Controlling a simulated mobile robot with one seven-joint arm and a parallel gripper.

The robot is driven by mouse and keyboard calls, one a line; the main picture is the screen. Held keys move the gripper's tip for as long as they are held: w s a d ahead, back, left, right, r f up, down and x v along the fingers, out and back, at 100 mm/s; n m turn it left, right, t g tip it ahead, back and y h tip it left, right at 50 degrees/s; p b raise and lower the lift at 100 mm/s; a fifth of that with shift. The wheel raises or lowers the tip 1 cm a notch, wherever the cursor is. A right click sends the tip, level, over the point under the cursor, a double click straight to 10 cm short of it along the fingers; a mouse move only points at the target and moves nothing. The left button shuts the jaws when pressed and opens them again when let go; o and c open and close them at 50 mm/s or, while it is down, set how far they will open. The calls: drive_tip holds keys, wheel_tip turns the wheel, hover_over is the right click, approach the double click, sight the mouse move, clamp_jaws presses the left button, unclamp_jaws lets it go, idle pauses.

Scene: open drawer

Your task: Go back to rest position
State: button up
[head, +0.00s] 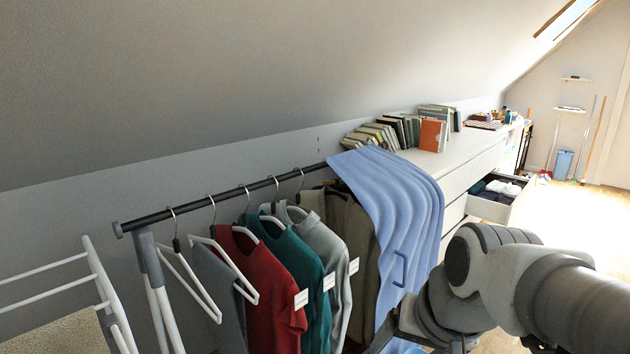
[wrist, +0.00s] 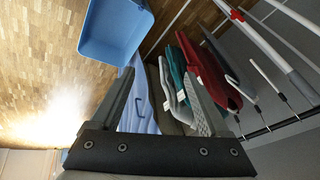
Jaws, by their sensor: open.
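My gripper (wrist: 147,66) is open in the wrist view, its two fingers apart, and nothing is held between them. The blue cloth (wrist: 139,103) and the hanging clothes show beyond the fingers. In the head view my arm reaches in from the lower right. The gripper end is low beside the blue cloth (head: 396,205), partly cut off by the bottom edge. An open drawer (head: 489,208) with folded dark and white clothes stands out from the white dresser (head: 455,160), behind my arm.
A clothes rack (head: 240,191) carries a red shirt (head: 262,290), a teal shirt (head: 295,265) and other garments. Books (head: 433,135) stand on the dresser. A blue bin (wrist: 115,30) is on the wood floor. The sloped ceiling hangs low above. Bright floor is clear at right.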

drive_tip(key=s+d+r+n+t+h, duration=0.1)
drive_tip(key=s+d+n, duration=0.15)
drive_tip(key=s, duration=0.25)
wheel_tip(320, 180, up, 22)
drive_tip(key=p, duration=2.2)
drive_tip(key=shift+s+a+r+n, duration=0.15)
drive_tip(key=shift+s+a+n, duration=0.15)
drive_tip(key=shift+n, duration=0.05)
drive_tip(key=shift+c, duration=0.2)
drive_tip(key=c, duration=0.4)
drive_tip(key=shift+a, duration=0.15)
